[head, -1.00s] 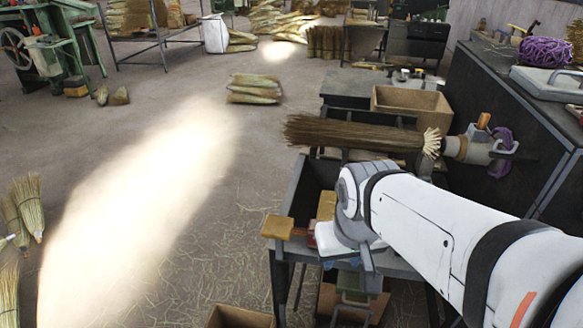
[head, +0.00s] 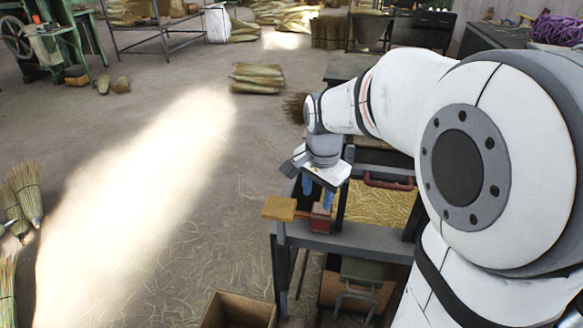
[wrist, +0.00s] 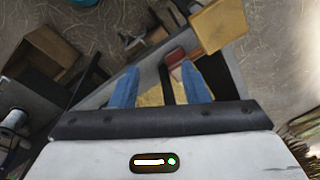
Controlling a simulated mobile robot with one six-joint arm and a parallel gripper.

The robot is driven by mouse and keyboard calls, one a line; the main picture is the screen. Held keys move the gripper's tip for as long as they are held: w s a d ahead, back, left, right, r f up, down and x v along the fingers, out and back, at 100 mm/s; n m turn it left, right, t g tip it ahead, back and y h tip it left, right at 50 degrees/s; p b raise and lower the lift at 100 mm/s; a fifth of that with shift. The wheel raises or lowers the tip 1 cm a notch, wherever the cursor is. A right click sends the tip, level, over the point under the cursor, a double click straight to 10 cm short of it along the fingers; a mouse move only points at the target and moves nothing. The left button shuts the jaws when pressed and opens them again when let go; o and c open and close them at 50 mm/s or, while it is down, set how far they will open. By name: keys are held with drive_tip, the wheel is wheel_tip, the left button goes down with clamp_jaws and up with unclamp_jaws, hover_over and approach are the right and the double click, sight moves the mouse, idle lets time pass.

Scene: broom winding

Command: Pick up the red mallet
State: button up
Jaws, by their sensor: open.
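The red mallet shows as a red block (head: 320,217) joined by a short bar to a tan wooden block (head: 279,208). It lies at the near left corner of a dark bench (head: 345,240), the tan block sticking out past the edge. My gripper (head: 317,195) has blue fingers, open and empty, just beyond the red block in the head view. In the wrist view, the fingers of my gripper (wrist: 159,75) are spread, with the red block (wrist: 178,62) near the right fingertip and the tan block (wrist: 218,27) above right. The exact height gap cannot be told.
A curved red handle (head: 388,182) stands on the bench to the right of my gripper. Straw lies in the bench tray (head: 380,205). A cardboard box (head: 238,310) sits on the floor in front. The floor to the left is open, with brooms (head: 25,195) at the far left.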

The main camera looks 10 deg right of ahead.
sight(300, 212)
drive_tip(key=w+f+m+b, duration=0.1)
drive_tip(key=w+f+m, duration=0.3)
drive_tip(key=w+f, duration=0.1)
drive_tip(key=w+f+m+g+b, duration=0.1)
drive_tip(key=w+f+m+b, duration=0.1)
drive_tip(key=w+f+m, duration=0.2)
drive_tip(key=w+f+m+b, duration=0.2)
drive_tip(key=w+f+m, duration=0.1)
drive_tip(key=w+f, duration=0.3)
drive_tip(key=shift+w+a+f+m, duration=0.1)
drive_tip(key=shift+w+f+m, duration=0.1)
drive_tip(key=shift+m, duration=0.2)
drive_tip(key=shift+w+f, duration=0.15)
drive_tip(key=shift+f, duration=0.2)
drive_tip(key=f+b, duration=0.1)
drive_tip(key=f, duration=0.6)
drive_tip(key=shift+a+f, duration=0.2)
drive_tip(key=shift+c, duration=0.4)
clamp_jaws()
